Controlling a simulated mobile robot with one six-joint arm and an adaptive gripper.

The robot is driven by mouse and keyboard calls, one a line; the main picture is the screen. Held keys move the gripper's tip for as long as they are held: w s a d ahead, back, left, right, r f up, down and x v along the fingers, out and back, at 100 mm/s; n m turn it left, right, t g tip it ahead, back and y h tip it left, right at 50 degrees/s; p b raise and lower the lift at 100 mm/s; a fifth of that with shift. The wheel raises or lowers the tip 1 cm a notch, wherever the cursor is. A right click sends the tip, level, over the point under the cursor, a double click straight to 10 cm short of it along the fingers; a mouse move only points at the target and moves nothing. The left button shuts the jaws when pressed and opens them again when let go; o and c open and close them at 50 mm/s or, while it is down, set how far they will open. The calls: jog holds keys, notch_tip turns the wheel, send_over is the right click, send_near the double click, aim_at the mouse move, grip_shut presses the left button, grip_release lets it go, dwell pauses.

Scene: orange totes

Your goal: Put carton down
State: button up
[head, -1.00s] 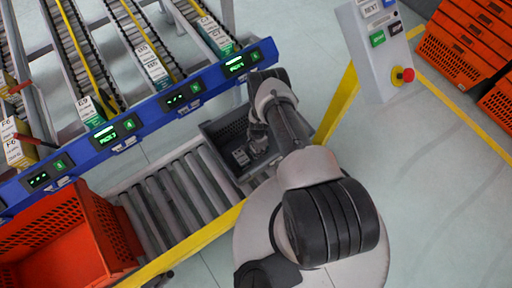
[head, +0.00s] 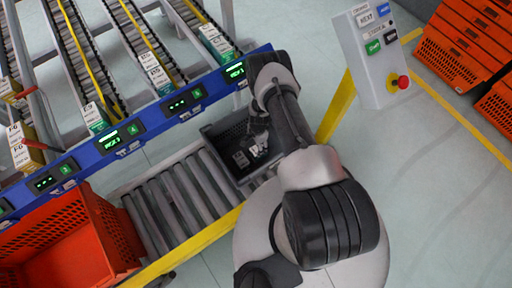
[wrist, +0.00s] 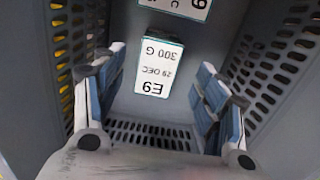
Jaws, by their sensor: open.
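In the wrist view a white-labelled carton (wrist: 157,68) marked E9, 29 DEC, 300 G lies in the dark grey tote, label towards the camera. My gripper (wrist: 153,84) is open, with a blue-padded finger on each side of the carton and gaps between. A second labelled carton (wrist: 188,6) shows at the top edge, partly cut off. In the head view my gripper (head: 258,126) is over the grey tote (head: 222,170), with small pale cartons (head: 241,159) on its floor. My arm hides part of the tote.
The tote's slotted walls (wrist: 272,62) stand close on both sides of my gripper. A roller conveyor (head: 180,200) runs left to an orange tote (head: 100,235). A blue rail (head: 150,125) with green displays borders the far side. A control box (head: 368,55) stands right.

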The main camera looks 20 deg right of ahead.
notch_tip(320, 180, up, 5)
jog(key=shift+d+r+p, duration=0.1)
jog(key=shift+r+p, duration=0.1)
jog(key=shift+p, duration=0.5)
